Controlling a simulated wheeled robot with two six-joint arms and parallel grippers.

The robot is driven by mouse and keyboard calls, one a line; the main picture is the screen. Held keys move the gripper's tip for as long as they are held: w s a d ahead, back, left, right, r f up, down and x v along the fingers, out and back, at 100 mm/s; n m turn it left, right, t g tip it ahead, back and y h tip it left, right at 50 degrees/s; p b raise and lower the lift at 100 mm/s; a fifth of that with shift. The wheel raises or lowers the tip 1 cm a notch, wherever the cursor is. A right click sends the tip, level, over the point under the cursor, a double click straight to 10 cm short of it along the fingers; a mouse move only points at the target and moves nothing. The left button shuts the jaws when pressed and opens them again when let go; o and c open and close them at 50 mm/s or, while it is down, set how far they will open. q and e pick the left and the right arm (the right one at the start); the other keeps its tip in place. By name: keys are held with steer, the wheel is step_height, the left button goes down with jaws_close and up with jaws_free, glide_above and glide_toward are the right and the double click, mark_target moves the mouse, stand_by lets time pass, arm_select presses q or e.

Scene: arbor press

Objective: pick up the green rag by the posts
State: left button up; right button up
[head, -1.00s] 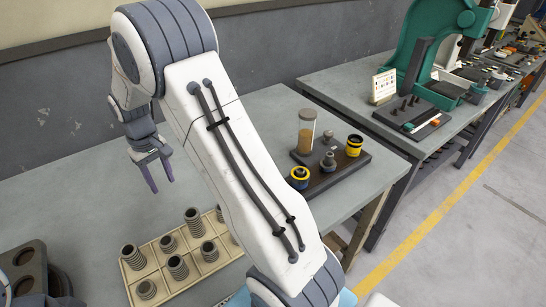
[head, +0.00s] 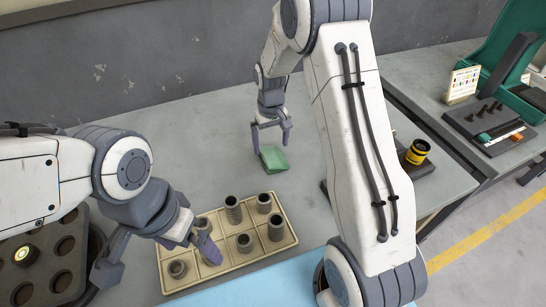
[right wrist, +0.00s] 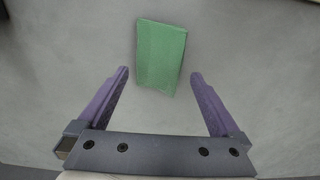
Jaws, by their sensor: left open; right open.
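The green rag (head: 273,159) lies as a flat folded block on the grey table, behind the tray of upright ribbed metal cylinders. In the right wrist view the rag (right wrist: 160,57) is a green rectangle, slightly tilted, beyond the fingertips and between their lines. My right gripper (head: 271,148) is open and empty, with its fingers pointing down close to the rag. I cannot tell its exact height above the rag. My left gripper (head: 155,264) is open at the lower left, with one purple finger over the tray's left part.
The beige compartment tray (head: 291,236) holds several cylinders. A dark holder with round holes (head: 68,283) is at the lower left. A yellow-and-black part (head: 417,151) stands at the right. A second bench has black posts (head: 487,112) on a dark base. Table left of the rag is clear.

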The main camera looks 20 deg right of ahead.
mark_target(273, 156)
steer(key=f, duration=0.2)
steer(key=f+p, duration=0.1)
steer(key=shift+s+d+f, duration=0.15)
steer(key=shift+s+f, duration=0.15)
steer(key=shift+f, duration=0.5)
steer(key=shift+c, duration=0.3)
steer(key=c, duration=1.1)
steer(key=shift+r, duration=0.2)
